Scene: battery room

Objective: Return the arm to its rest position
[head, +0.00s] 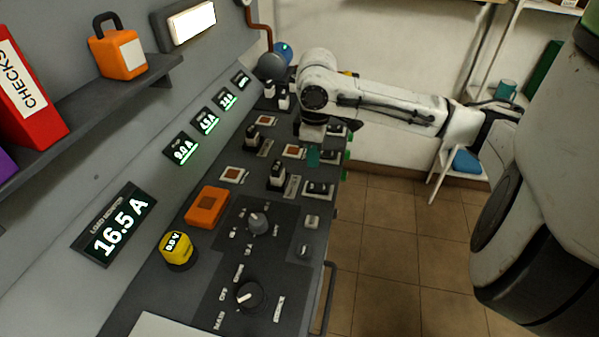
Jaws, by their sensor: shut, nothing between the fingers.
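My arm (385,100) reaches in from the right and stretches over the far part of the control desk. Its rounded wrist joint (318,82) is above the desk's right side, and the hand points down from it. My gripper (312,148) is small and partly hidden in this view, over the rows of switches. It is shut, and I see nothing held in it. I cannot tell whether its tips touch the desk.
The desk carries black switches (276,174), an orange block (207,206), a yellow meter (178,250) and rotary knobs (249,294). An orange padlock (118,52) and red binder (28,90) stand on the left shelf (120,88). A white rack (462,160) is at right. Tiled floor (390,260) is clear.

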